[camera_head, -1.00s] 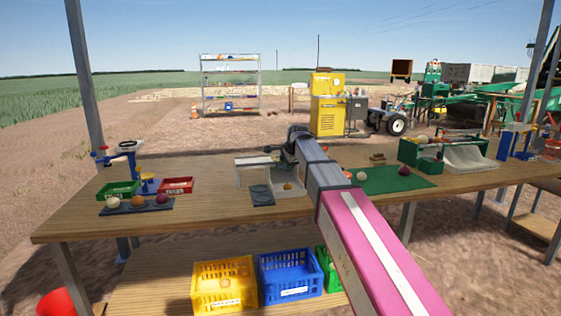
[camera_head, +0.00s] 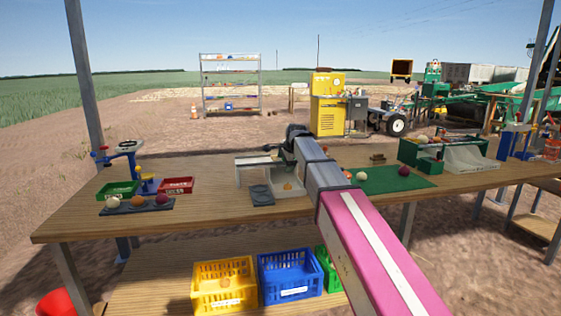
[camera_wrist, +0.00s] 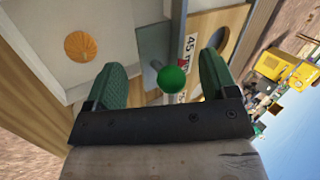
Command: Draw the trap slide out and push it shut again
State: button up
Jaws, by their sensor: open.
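A green round knob (camera_wrist: 172,79) stands on a grey metal strip, the trap slide (camera_wrist: 155,45), in the wrist view. My gripper (camera_wrist: 164,72) is open, with one green finger on each side of the knob. A gap shows between the knob and each finger. In the head view my gripper (camera_head: 290,136) is over the pale sizing unit (camera_head: 252,162) on the bench; it and my arm hide the knob there. An orange-brown onion (camera_wrist: 80,46) lies in a pale tray left of the slide, and a label with "45" is beside the knob.
The wooden bench (camera_head: 220,215) carries a scale with green and red bins (camera_head: 176,186) at left, and a green mat (camera_head: 400,180) at right. Yellow (camera_head: 223,285) and blue crates (camera_head: 288,273) stand on the shelf below.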

jog(key=shift+r, duration=0.15)
jog(key=shift+r, duration=2.9)
